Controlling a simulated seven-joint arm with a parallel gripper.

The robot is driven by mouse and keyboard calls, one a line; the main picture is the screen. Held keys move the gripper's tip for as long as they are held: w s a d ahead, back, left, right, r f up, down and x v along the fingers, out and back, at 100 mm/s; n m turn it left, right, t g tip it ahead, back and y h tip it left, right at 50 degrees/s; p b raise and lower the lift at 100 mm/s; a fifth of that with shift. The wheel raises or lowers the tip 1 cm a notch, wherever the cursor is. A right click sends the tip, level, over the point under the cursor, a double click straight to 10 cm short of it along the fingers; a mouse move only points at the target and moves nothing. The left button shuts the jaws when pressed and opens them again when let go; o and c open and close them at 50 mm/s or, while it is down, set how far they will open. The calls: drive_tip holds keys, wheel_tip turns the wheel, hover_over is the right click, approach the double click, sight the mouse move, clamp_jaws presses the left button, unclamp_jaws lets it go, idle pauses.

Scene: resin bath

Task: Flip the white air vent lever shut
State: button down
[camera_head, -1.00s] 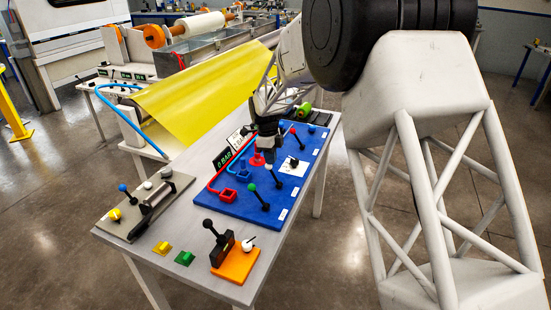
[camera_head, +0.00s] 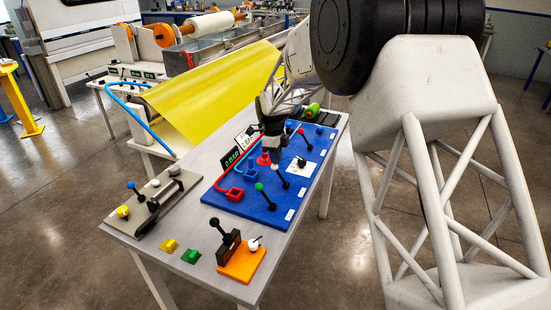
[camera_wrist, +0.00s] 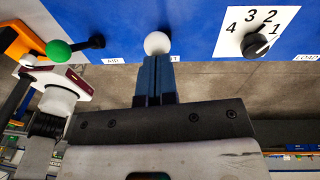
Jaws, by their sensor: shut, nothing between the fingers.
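The white vent lever has a white ball knob (camera_wrist: 157,43) and stands on the blue panel (camera_head: 240,209). In the head view its knob (camera_head: 275,167) shows just below my gripper (camera_head: 273,157), with its dark rod running down to the panel. In the wrist view my gripper (camera_wrist: 156,62) has its two blue-grey fingers shut together with nothing between them. Their tips point straight at the white knob and overlap its lower edge in the picture. I cannot tell whether they touch it. The lever's rod is hidden behind the knob in the wrist view.
A green-knobbed lever (camera_wrist: 60,51) is left of the white knob. A numbered dial (camera_wrist: 257,43) is to its right. An orange base (camera_head: 241,262) with levers and a grey plate (camera_head: 146,222) stand nearer on the table.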

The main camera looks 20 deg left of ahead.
drive_tip(key=shift+w+d+r, duration=0.1)
drive_tip(key=shift+d+r, duration=0.3)
drive_tip(key=shift+r, duration=0.2)
wheel_tip(320, 180, up, 12)
drive_tip(key=w, duration=0.1)
drive_tip(key=shift+a+f, duration=0.2)
drive_tip(key=shift+a, duration=0.1)
